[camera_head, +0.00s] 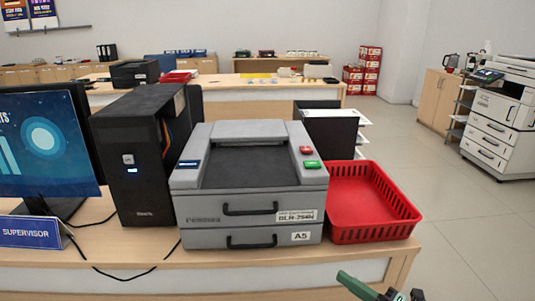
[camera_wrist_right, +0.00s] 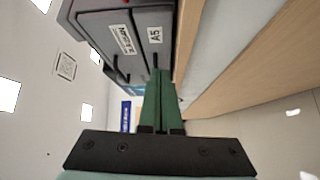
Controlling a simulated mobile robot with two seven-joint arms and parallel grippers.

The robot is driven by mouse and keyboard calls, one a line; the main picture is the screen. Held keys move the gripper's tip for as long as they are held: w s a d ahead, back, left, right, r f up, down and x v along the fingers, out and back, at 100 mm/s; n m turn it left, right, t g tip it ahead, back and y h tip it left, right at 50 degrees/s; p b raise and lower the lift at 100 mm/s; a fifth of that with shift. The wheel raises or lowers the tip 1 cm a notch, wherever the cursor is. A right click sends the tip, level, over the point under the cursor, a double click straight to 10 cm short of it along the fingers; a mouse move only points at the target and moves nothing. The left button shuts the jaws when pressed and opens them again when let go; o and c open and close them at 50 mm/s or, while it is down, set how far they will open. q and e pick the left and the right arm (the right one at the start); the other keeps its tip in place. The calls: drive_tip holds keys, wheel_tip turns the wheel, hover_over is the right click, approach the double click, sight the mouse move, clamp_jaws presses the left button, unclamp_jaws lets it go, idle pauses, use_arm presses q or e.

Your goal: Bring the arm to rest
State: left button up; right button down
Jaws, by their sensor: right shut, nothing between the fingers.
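My right gripper (camera_head: 345,277) shows at the bottom of the head view, in front of the counter's front edge. Its green fingers also show in the right wrist view (camera_wrist_right: 160,88), lying together and shut with nothing held. It is apart from the grey printer (camera_head: 249,205), which stands on the counter behind it. My left gripper is not in view.
On the wooden counter (camera_head: 375,259) stand a red basket (camera_head: 374,233), a black computer tower (camera_head: 137,175), a monitor (camera_head: 45,145) and a supervisor sign (camera_head: 30,233). The floor (camera_head: 470,220) to the right is clear.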

drive_tip(key=s+a+f+m+g+h, duration=0.3)
drive_tip(key=s+a+f+m+h, duration=0.1)
drive_tip(key=s+f+m, duration=0.55)
drive_tip(key=s+a+f+m+g+h, duration=0.2)
drive_tip(key=s+a+f+m+h, duration=0.3)
drive_tip(key=s+m, duration=0.65)
use_arm(q)
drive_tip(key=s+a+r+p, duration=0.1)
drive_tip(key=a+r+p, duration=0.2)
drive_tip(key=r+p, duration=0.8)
drive_tip(key=p, duration=0.3)
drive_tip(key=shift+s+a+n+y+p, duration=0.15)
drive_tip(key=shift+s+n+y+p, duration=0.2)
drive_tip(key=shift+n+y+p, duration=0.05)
use_arm(e)
drive_tip(key=s+d+r+m, duration=0.1)
drive_tip(key=d+r, duration=0.3)
drive_tip(key=r, duration=0.5)
drive_tip(key=shift+d+r, duration=0.15)
drive_tip(key=shift+r, duration=0.1)
